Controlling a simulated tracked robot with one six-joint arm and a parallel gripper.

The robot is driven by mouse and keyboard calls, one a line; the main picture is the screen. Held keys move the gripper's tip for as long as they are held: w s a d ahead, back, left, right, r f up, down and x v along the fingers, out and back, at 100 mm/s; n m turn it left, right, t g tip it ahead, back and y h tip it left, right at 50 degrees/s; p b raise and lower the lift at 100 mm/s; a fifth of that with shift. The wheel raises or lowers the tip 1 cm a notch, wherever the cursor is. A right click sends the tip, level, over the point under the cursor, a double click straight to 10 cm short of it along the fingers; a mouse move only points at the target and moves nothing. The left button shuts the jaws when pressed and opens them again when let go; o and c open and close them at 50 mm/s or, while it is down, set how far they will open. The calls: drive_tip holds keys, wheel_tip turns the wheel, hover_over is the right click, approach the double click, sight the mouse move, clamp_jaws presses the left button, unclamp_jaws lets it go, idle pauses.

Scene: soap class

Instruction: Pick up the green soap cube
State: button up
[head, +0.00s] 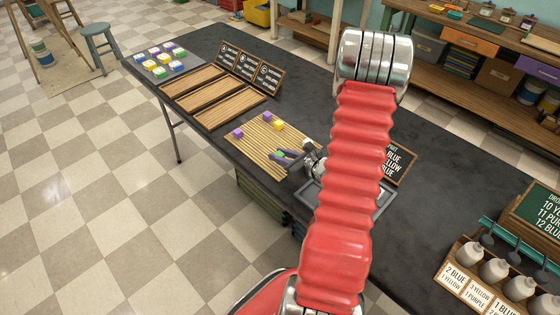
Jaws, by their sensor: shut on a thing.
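My gripper (279,157) is low over the right part of the slatted bamboo mat (258,152). It is shut on a small green thing (278,154), which looks like the green soap cube. The fingers hide most of it, and I cannot tell whether it touches the mat. Two purple cubes stand on the mat, one at its left edge (239,132) and one at its back (267,117). A yellow cube (278,125) is beside the back purple one, behind my gripper.
Wooden trays (222,109) lie left of the mat, with dark signs (247,66) behind. A grey board with several coloured cubes (153,62) is at the far left. A dark tray (384,196) is partly hidden behind my arm. Bottles (494,269) stand at right.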

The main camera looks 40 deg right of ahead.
sight(280, 155)
drive_tip(key=shift+r, duration=3.1)
drive_tip(key=shift+a, duration=0.1)
